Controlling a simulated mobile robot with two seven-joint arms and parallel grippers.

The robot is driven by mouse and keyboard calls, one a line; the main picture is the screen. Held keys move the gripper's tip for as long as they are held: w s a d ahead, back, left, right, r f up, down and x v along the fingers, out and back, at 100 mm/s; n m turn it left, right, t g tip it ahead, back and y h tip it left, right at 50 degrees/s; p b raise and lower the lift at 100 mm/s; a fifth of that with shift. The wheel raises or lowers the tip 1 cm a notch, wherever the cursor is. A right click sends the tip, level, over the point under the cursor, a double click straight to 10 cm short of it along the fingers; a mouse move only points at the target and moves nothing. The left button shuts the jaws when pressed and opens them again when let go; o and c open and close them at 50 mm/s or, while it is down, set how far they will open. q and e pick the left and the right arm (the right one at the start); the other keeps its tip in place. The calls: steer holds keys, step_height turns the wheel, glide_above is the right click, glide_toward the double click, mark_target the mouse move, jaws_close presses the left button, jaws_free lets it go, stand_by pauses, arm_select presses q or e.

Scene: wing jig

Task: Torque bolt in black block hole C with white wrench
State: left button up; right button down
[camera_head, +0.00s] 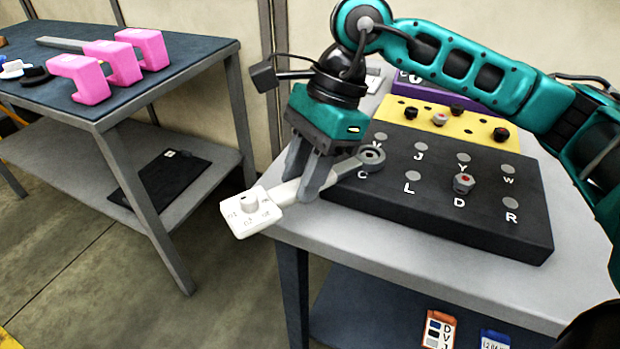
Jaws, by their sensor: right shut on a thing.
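The black block (440,230) lies on the right-hand table with lettered holes. My right gripper (305,190) is shut on the white wrench (252,213), whose white dial end hangs out past the table's left edge. The wrench's grey ring end (371,155) reaches over the block's left side, just above the letter C. It covers the hole C spot. I cannot tell whether the ring is seated on a bolt. The other visible holes look like flat grey discs. My left gripper is not in view.
A yellow block (478,128) with several bolts stands behind the black block, with a purple block (425,90) farther back. A separate table (190,55) at left holds pink tools (120,62). Labelled cards (438,329) lie on the lower shelf. Open floor lies between the tables.

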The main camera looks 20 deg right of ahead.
steer(key=shift+w+m, duration=0.4)
steer(key=shift+w+m+t+b, duration=0.4)
steer(key=shift+w+m+t, duration=0.2)
steer(key=shift+w+m, duration=0.6)
steer(key=shift+w+d+m+t+b, duration=0.15)
steer(key=shift+w+m+t+b, duration=0.15)
steer(key=shift+w+m, duration=0.45)
steer(key=shift+r, duration=0.15)
